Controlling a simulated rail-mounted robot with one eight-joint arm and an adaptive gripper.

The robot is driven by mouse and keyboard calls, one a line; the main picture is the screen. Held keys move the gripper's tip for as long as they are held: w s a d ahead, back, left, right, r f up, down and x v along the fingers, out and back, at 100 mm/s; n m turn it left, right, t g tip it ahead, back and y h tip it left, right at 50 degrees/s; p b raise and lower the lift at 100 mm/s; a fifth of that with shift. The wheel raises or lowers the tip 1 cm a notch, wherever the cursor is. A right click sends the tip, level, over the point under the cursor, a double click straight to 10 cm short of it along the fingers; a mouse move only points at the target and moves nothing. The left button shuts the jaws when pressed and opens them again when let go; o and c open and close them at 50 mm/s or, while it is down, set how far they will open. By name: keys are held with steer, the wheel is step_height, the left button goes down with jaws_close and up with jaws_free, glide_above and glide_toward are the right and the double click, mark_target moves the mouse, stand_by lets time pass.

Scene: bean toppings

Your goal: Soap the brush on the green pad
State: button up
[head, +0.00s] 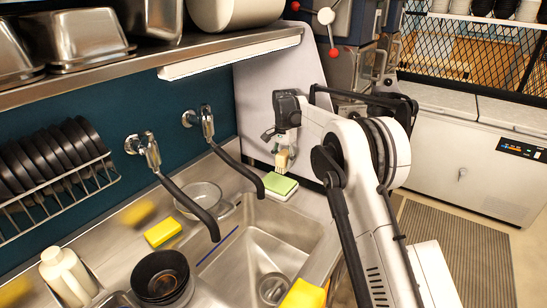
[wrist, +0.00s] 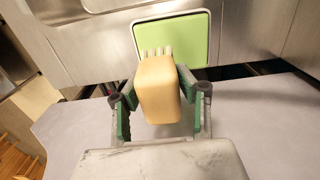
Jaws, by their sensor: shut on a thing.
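The brush (wrist: 158,88) has a tan block-shaped body with pale bristle tufts at its far end. My gripper (wrist: 160,100) is shut on its body. In the head view the brush (head: 283,159) hangs below my gripper (head: 287,140), bristles down. The green pad (head: 279,185) lies in a white tray on the counter behind the sink, just below the brush. In the wrist view the pad (wrist: 186,40) shows beyond the bristles. The bristles appear apart from the pad in the head view, but I cannot tell the exact gap.
The sink (head: 262,240) has two black-spouted taps (head: 180,195) over it. A glass bowl (head: 198,198), a yellow sponge (head: 163,232), dark stacked bowls (head: 162,276) and a white bottle (head: 68,277) stand to the left. A metal shelf (head: 150,68) runs above. A wall panel stands behind the pad.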

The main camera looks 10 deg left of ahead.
mark_target(283, 183)
steer(key=shift+f, duration=0.45)
steer(key=shift+f+b, duration=0.95)
steer(key=shift+f, duration=1.6)
steer(key=shift+f+b, duration=1.05)
steer(key=shift+f, duration=0.1)
stand_by(1.8)
steer(key=shift+r+p, duration=0.95)
steer(key=shift+r, duration=2.6)
